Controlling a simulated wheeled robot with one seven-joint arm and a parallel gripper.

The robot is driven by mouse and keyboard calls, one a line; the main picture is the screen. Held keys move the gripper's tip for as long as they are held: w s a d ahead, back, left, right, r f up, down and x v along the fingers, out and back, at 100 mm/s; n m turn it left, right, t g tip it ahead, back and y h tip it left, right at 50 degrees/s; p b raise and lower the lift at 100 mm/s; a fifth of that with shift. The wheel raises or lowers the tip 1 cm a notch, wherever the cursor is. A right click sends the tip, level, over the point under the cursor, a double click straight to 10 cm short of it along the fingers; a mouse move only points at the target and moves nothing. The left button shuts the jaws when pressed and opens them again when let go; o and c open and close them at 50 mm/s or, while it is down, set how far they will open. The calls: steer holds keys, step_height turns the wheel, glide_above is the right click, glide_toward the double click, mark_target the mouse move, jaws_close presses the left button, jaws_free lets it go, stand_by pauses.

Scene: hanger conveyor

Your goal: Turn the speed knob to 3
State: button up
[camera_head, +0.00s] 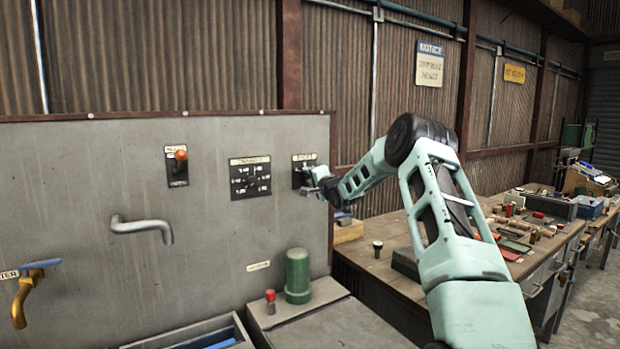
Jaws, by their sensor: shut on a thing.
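A small black panel (300,160) with a pale label strip is fixed near the right edge of the grey metal wall. My gripper (309,178) is at the front of this panel, reaching in from the right, and is shut on the speed knob there. The fingers hide most of the knob and part of the panel. The label and the scale marks are too small to read, so I cannot tell the knob's setting.
Left of it are a larger black panel (250,179) with several markings and an orange-tipped switch (180,157). A grey spout (143,226) and a yellow tap (22,298) stick out from the wall. A green cylinder (298,276) stands below. A cluttered workbench (385,262) is at right.

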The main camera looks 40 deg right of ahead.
steer(key=shift+f, duration=0.1)
stand_by(0.4)
steer(key=o, duration=1)
steer(key=shift+c, duration=0.2)
steer(key=b+v, duration=0.6)
steer(key=v, duration=1.1)
steer(key=shift+s, duration=0.25)
